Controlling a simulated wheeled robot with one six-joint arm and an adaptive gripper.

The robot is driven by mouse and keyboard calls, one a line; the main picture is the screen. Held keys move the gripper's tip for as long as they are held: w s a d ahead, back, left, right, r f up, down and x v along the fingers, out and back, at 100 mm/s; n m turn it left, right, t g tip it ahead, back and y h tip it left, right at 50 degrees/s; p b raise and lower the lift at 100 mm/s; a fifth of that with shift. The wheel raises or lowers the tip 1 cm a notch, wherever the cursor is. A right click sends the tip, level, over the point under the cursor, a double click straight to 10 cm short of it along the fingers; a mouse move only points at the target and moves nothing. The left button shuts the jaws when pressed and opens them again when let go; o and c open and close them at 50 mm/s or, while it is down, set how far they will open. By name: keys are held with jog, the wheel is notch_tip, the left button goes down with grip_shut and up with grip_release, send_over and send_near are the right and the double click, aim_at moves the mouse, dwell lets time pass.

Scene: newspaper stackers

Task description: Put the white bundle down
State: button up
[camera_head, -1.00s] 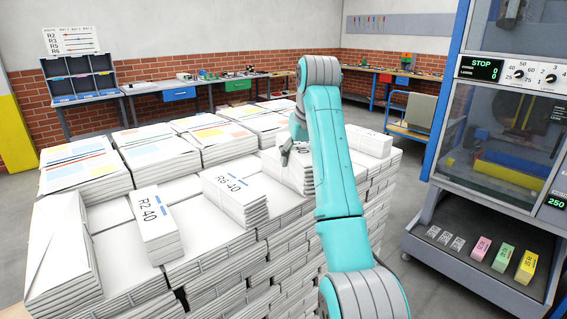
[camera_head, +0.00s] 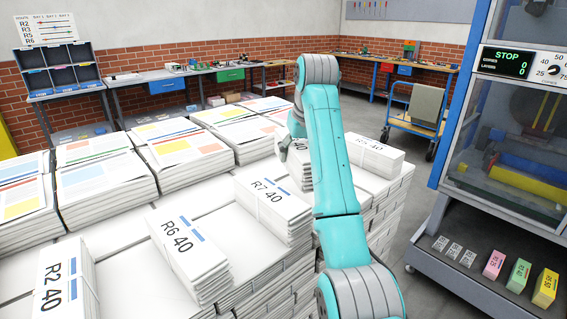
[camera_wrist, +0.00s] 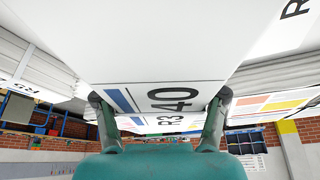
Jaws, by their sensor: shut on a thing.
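The white bundle (camera_wrist: 165,100), marked R3 40 with a blue stripe, fills the middle of the wrist view. My gripper (camera_wrist: 160,112) is shut on it, with one dark finger at each side. In the head view my gripper (camera_head: 284,149) is over the far part of the stack, and the held bundle (camera_head: 300,160) is largely hidden behind my arm. Its underside is hidden, so I cannot tell whether it touches the stack.
Bundles marked R2 40 (camera_head: 60,290), R6 40 (camera_head: 190,255), R7 40 (camera_head: 273,207) and R5 40 (camera_head: 365,152) lie on the white paper stack (camera_head: 120,240). Printed newspaper piles (camera_head: 105,185) stand behind. A machine (camera_head: 505,150) and a cart (camera_head: 415,122) stand right.

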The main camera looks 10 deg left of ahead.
aim_at(294, 187)
jog(key=shift+f, duration=3.6)
jog(key=shift+f, duration=0.1)
jog(key=o, duration=1.8)
jog(key=shift+f, duration=0.1)
